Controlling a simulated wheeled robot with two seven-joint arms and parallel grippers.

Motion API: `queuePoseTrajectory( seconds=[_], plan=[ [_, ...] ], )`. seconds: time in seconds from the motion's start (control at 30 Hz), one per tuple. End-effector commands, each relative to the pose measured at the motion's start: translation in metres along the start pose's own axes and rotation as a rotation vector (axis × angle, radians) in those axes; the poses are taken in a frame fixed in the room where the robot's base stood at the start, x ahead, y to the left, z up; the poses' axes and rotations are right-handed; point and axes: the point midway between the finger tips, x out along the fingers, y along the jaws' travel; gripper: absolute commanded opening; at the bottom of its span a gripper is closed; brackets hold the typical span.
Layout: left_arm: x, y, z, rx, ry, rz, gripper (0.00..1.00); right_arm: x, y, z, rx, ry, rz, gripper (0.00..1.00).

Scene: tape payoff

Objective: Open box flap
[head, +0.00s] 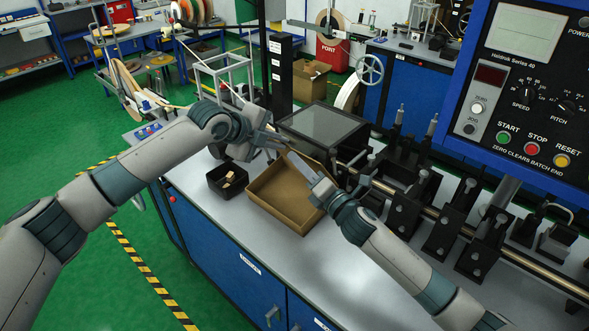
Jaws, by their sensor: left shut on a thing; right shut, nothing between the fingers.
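A brown cardboard box (283,222) stands on the grey workbench with its inside visible from above. Its far edge, where the flap would be, is partly hidden by my two grippers. My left gripper (279,141) is shut at the far edge of the box, on what looks like the box flap; the contact itself is too small to see clearly. My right gripper (299,164) is shut and empty, over the right far part of the box and close to the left gripper.
A small black bin (228,188) with tan pieces sits left of the box. A dark-topped machine (322,125) stands behind it. Rods and black clamps (425,205) line the right, below a control panel (525,90). The bench front (215,225) is clear.

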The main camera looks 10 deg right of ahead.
Motion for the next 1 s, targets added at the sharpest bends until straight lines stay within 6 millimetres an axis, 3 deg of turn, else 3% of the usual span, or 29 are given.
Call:
queuePoseTrajectory(
  seconds=[0.33, 0.53, 0.8, 0.87, 1.0],
  plan=[
    [-0.001, -0.002, 0.0, 0.0, 0.0, -0.004, 0.0, 0.0, 0.0, 0.002, 0.003, 0.0, -0.001, 0.0],
    [0.0, -0.001, -0.001, 0.0, 0.001, -0.002, 0.0, 0.004, 0.0, 0.02, 0.049, -0.003, -0.015, 0.0],
    [0.001, 0.004, -0.001, -0.001, 0.003, 0.008, 0.0, 0.005, -0.002, 0.026, 0.054, -0.011, -0.023, 0.0],
    [0.001, 0.004, -0.001, 0.0, 0.003, 0.009, 0.2, 0.005, -0.002, 0.026, 0.053, -0.011, -0.022, 0.0],
    [0.001, 0.005, -0.001, -0.001, 0.002, 0.01, 0.22, 0.005, -0.001, 0.025, 0.053, -0.01, -0.02, 0.0]
  ],
)
